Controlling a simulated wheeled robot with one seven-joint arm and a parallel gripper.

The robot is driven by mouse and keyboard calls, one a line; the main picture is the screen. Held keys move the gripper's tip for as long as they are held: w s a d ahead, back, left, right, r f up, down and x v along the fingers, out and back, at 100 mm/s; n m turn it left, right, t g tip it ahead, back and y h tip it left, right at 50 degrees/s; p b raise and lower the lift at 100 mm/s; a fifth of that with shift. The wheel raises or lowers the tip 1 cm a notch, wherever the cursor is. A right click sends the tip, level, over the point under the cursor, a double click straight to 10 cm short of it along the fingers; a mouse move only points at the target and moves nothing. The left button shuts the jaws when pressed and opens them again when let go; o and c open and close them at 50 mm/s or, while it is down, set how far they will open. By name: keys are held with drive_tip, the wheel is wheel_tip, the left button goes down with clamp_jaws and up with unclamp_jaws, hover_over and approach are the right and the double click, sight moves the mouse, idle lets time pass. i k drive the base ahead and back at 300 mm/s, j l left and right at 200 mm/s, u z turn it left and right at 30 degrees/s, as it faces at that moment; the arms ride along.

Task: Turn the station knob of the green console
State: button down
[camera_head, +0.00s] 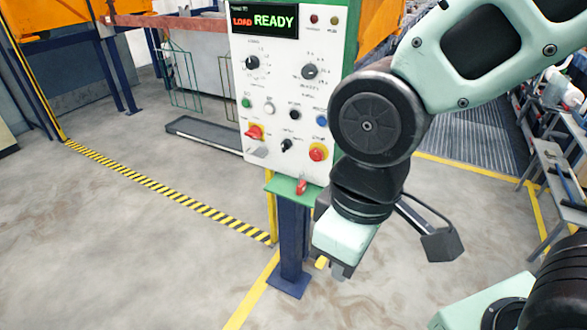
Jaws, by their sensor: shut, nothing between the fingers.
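The console (276,90) is a white upright panel on a blue post, with a green ledge (275,184) at its lower edge. Its display (265,19) reads "LOAD READY". Smaller black knobs (287,145) (294,115) are lower down. The labels are too small to read, so I cannot tell which is the station knob. My gripper (331,267) is shut and empty, pointing down, below and right of the panel, apart from it.
Red and yellow controls (254,133) (318,152) and coloured buttons share the panel. A red-handled item (301,186) is at the ledge. The blue post (293,240) stands below. A striped floor line (165,187) runs left; the floor there is clear.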

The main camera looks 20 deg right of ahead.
sight(252, 64)
drive_tip(key=i+l+u, duration=0.15)
drive_tip(key=u, duration=0.3)
drive_tip(key=i+l+u, duration=0.1)
drive_tip(key=u, duration=0.35)
drive_tip(key=l+u, duration=0.25)
drive_tip(key=u, duration=0.2)
drive_tip(key=i, duration=0.05)
